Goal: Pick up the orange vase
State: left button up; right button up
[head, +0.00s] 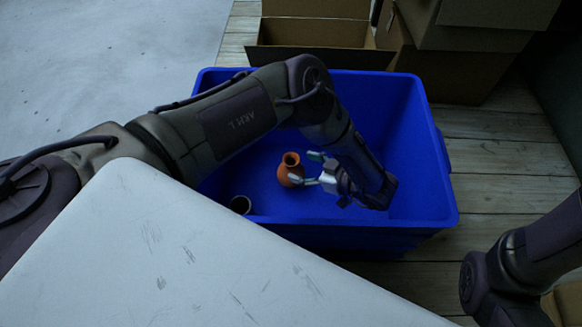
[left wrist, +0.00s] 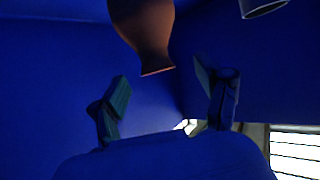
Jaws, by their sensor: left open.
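The orange vase (head: 287,171) stands upright on the floor of a blue bin (head: 405,110). It has a round body, a narrow neck and a flared mouth. My left gripper (head: 306,169) reaches down into the bin from the right side of the vase, open, with its fingertips close to the vase's right side. In the left wrist view the vase (left wrist: 145,30) shows at the top, dim and partly cut off, between and beyond the two open fingers (left wrist: 160,87). I cannot tell whether a finger touches it. My right gripper is out of view.
A small dark cup (head: 240,204) with a pale rim is in the bin, left of the vase; it also shows in the wrist view (left wrist: 263,7). A white slab (head: 180,260) lies in front. Cardboard boxes (head: 320,45) stand behind the bin.

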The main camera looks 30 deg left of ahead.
aim_at(291, 162)
pick_arm(q)
jog(key=b+x, duration=0.3)
jog(key=x, duration=0.1)
jog(key=shift+w+a+f+b, duration=0.2)
jog(key=shift+w+f+b, duration=0.15)
jog(key=shift+f, duration=0.1)
jog(key=shift+a+f, duration=0.1)
jog(key=shift+a, duration=0.4)
grip_shut()
